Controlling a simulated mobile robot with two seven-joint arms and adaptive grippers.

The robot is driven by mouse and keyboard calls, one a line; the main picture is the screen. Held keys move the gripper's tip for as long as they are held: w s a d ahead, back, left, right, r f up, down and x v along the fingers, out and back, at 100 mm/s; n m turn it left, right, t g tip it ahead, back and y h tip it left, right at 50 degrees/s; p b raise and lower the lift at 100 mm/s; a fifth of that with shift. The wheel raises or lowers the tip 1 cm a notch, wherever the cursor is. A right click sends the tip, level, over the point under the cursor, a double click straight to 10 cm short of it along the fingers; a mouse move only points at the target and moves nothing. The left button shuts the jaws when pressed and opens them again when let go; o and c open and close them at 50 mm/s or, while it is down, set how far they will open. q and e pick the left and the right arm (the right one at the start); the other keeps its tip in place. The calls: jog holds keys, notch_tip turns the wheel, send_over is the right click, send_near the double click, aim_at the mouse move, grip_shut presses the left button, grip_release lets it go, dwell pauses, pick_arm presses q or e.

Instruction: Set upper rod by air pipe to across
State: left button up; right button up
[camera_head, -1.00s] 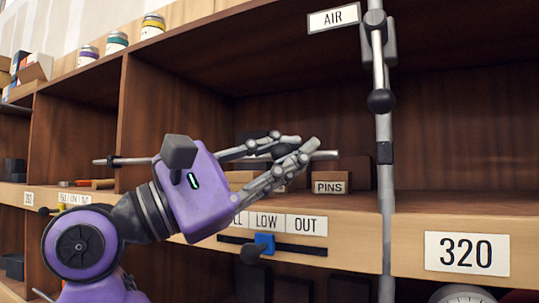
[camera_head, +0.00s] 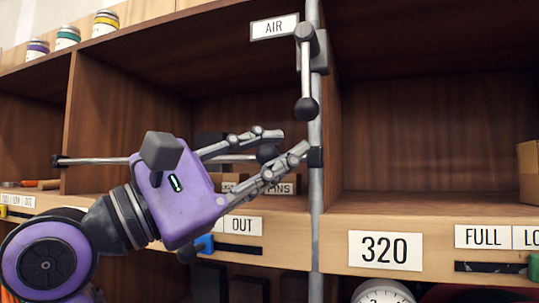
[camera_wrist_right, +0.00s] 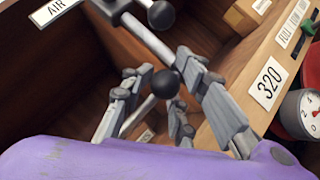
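The grey air pipe (camera_head: 316,215) runs upright past the AIR label (camera_head: 274,27). Its upper rod (camera_head: 306,75) hangs from a grey pivot (camera_head: 306,38) alongside the pipe, with a black ball (camera_head: 306,107) at its lower end. My right gripper (camera_head: 292,141) is open, its fingers just left of the pipe and below that ball. A second dark ball (camera_head: 266,153) shows between the fingers, also in the wrist view (camera_wrist_right: 165,83); no grip on it is visible. My left gripper is not in view.
A horizontal grey rod (camera_head: 105,160) passes behind my right gripper. A partly hidden PINS box (camera_head: 283,188) sits on the shelf behind it. The shelf front bears a 320 plate (camera_head: 385,250) and sliders. The compartment right of the pipe is mostly empty.

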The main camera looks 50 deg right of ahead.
jog(key=shift+o, duration=0.4)
jog(key=shift+s+d, duration=0.2)
jog(key=shift+w+a+f, duration=0.15)
jog(key=shift+a, duration=0.1)
jog(key=v, duration=1.1)
jog(key=shift+a, duration=0.25)
